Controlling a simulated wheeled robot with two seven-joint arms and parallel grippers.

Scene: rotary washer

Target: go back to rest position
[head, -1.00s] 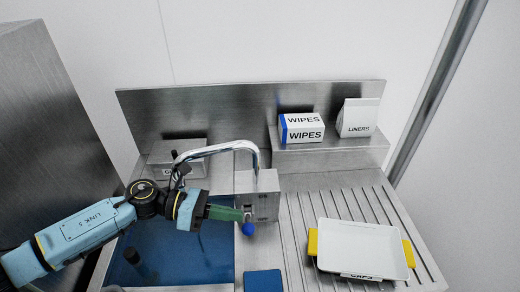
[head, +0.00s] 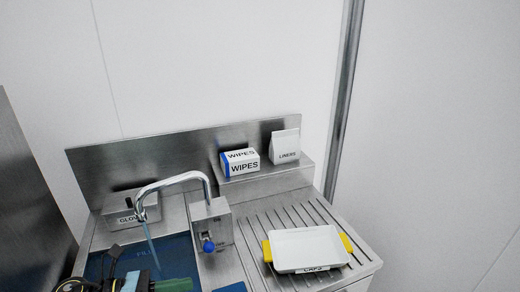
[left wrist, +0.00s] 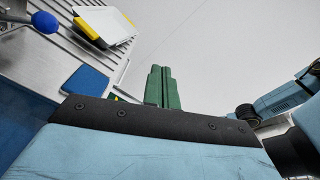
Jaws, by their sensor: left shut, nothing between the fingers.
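My left gripper (head: 172,285) is at the bottom edge of the head view, over the blue basin, with its green fingers partly cut off. In the left wrist view the green fingers (left wrist: 161,88) are together, with nothing between them. They are apart from the faucet's blue knob (head: 209,246), which also shows in the left wrist view (left wrist: 44,21). My right gripper is in neither view.
The chrome faucet (head: 172,183) arches over the basin (head: 187,246); a thin blue stream hangs below its spout. A white tray (head: 305,250) with yellow handles stands on the ribbed drainboard. A wipes box (head: 242,167) and liners pack (head: 285,147) sit on the shelf.

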